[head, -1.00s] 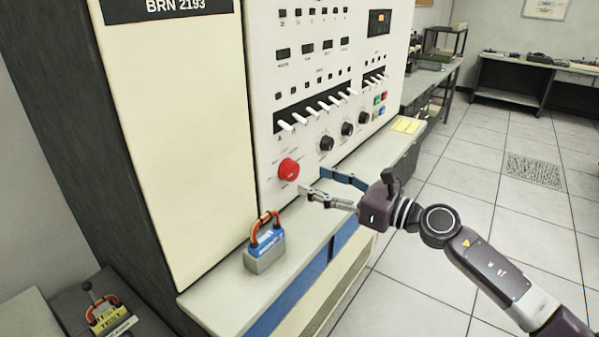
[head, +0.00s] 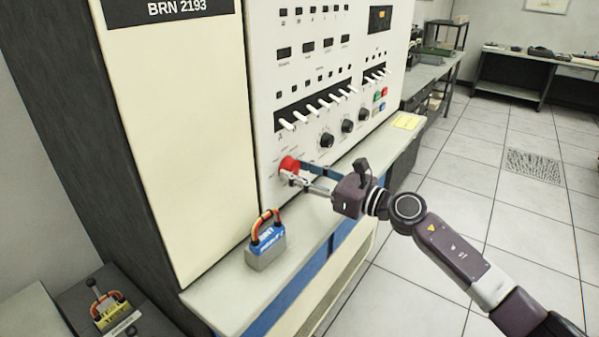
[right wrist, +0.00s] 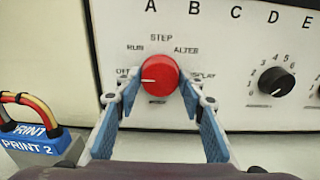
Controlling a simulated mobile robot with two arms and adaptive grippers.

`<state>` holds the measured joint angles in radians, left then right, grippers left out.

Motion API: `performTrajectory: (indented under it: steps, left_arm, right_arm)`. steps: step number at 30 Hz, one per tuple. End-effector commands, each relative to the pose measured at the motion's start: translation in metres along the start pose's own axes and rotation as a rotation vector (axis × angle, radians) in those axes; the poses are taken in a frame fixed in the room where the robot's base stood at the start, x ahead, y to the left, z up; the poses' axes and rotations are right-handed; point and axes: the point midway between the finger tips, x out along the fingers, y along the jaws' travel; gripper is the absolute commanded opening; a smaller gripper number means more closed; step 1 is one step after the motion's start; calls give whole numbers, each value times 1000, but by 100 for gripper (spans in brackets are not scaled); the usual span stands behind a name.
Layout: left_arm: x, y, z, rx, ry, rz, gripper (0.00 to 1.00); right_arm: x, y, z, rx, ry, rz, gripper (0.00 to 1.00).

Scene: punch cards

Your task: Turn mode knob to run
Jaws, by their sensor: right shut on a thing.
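The red mode knob (head: 287,163) sits low on the left of the white control panel. In the right wrist view the knob (right wrist: 160,72) has a white pointer line directed left, toward the OFF label (right wrist: 122,71). RUN (right wrist: 136,48) is printed above OFF, with STEP, ALTER and DISPLAY further round. My right gripper (head: 296,172) is shut on the knob, one finger on its left side and one on its right, as the wrist view shows. My left gripper is in neither view.
A blue and grey block with a red-orange handle (head: 265,245) stands on the ledge (head: 225,291) below the panel. Black knobs (head: 327,140) and white switches (head: 317,108) are to the right and above. A yellow pad (head: 406,121) lies at the ledge's far end.

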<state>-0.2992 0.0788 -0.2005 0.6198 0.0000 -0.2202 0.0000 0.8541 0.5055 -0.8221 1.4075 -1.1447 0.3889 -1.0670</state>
Motion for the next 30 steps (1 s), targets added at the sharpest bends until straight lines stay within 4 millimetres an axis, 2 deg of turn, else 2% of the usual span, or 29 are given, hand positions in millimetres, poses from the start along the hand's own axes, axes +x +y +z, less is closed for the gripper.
performTrajectory:
  steps: [3,14,30]
  left_arm:
    - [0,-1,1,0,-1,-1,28]
    - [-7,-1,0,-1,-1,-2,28]
    - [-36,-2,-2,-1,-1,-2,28]
  right_arm:
    - [0,0,0,0,0,-1,12]
    - [0,0,1,78,1,-1,12]
    - [0,0,2,506,1,-1,12]
